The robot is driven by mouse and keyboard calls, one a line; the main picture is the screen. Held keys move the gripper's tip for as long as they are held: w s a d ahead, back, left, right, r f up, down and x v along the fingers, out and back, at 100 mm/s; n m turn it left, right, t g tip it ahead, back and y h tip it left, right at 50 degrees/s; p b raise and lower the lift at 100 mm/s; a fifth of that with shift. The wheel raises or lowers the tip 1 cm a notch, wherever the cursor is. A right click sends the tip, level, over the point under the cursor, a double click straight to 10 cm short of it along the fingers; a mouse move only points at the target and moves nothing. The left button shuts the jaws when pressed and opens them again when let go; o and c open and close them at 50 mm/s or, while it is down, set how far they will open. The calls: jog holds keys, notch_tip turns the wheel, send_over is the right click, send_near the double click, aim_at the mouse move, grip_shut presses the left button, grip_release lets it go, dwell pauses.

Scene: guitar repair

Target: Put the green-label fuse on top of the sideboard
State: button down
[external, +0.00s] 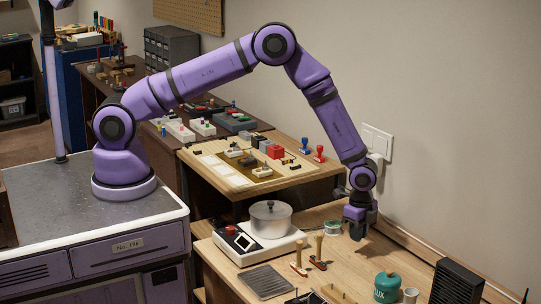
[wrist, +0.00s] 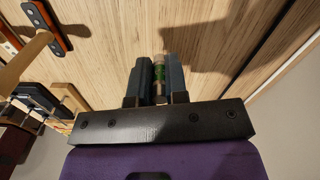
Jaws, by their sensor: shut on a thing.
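My gripper (external: 357,230) is at the right of the external view, pointing down over the light wood worktop (external: 345,275). In the wrist view my gripper (wrist: 159,82) is shut on a small fuse (wrist: 159,70) with a green band, held between the two dark fingers. The fuse's ends are partly hidden by the fingers. In the external view the fuse is too small to make out. A long dark brown cabinet top (external: 128,78) runs behind the benches at the back left; I cannot tell for sure whether it is the sideboard.
A raised wood bench (external: 205,168) carries stamps and small parts. On the worktop are a pot (external: 271,217) on a white hotplate, a solder spool (external: 332,227), red-ended tools (external: 318,255), a green canister (external: 387,287) and a black box (external: 455,283). The wall is close on the right.

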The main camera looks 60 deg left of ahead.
aim_at(367, 253)
jog(key=shift+w+d+f, duration=0.1)
jog(key=shift+w+d, duration=0.25)
jog(key=shift+w, duration=0.25)
jog(key=shift+w+d, duration=0.35)
jog(key=shift+w, duration=0.25)
jog(key=shift+w+f, duration=0.1)
jog(key=shift+f, duration=1.65)
jog(key=shift+f, duration=0.15)
jog(key=c, duration=1.1)
grip_release()
jog(key=shift+c, duration=0.2)
